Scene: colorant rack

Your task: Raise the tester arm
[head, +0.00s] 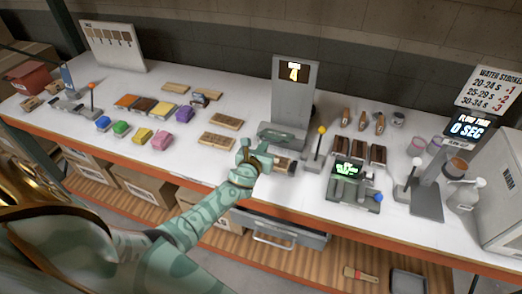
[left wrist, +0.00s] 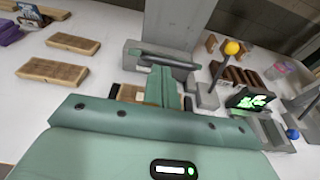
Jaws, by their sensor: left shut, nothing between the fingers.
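The tester is a tall grey upright (head: 296,92) with a lit yellow display, near the middle of the bench. A dark grey bar (left wrist: 168,58) crosses low in front of its column (left wrist: 180,22) in the left wrist view; it looks like the tester arm, and it is low. A lever with a yellow knob (head: 321,130) stands just right of it, and the knob also shows in the left wrist view (left wrist: 233,47). My left gripper (head: 246,150) is shut and empty, just front-left of the tester's base. Its fingers (left wrist: 164,86) overlap the bar's near side; contact is unclear. My right gripper is out of view.
Wooden blocks (head: 217,142) lie left of the gripper. A device with a green screen (head: 348,170) and a blue knob stands to the right. Coloured pieces (head: 142,136) lie further left.

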